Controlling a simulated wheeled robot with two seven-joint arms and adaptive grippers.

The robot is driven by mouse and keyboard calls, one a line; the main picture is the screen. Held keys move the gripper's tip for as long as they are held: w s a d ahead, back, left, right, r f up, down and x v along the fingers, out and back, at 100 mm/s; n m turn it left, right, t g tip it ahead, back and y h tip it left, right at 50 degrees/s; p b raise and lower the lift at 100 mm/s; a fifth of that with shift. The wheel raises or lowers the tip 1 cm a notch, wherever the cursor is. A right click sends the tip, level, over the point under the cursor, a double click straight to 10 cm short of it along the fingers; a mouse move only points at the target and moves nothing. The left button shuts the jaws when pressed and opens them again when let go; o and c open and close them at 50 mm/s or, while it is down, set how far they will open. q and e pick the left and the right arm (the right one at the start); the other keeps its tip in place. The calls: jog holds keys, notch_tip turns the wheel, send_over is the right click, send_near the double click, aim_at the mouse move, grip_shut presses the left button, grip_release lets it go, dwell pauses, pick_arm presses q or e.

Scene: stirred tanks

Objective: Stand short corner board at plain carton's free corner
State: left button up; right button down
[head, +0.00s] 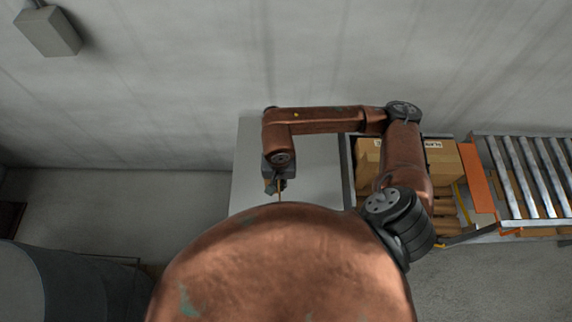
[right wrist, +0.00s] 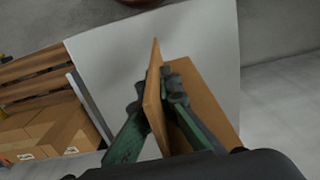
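My right gripper (head: 275,184) hangs over the light grey table in the head view, with a thin brown edge showing below it. In the right wrist view its two green and dark fingers (right wrist: 158,88) are closed on either side of a thin brown board, the short corner board (right wrist: 152,105). A second brown face (right wrist: 213,98) shows behind the right finger; it looks like the board's other flange, but the join is hidden. Brown cartons (head: 442,163) stand to the right of the table, partly behind my right arm. I cannot tell which is the plain one. My left gripper is not in view.
The light grey table (head: 246,178) is bare around the gripper. Wooden slats (right wrist: 35,75) and cartons (right wrist: 50,132) lie beyond its edge. A roller conveyor (head: 525,175) and an orange panel (head: 477,190) stand farther right. A wall runs along the back.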

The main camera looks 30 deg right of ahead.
jog(key=w+d+f+p, duration=0.4)
jog(key=w+d+f, duration=0.4)
jog(key=w+f, duration=0.2)
notch_tip(320, 180, down, 3)
jog(key=shift+w+d+r+p, duration=0.1)
jog(key=shift+w+d+p, duration=0.1)
jog(key=shift+p, duration=0.1)
jog(key=c, duration=2.2)
grip_release()
jog(key=shift+o, duration=0.2)
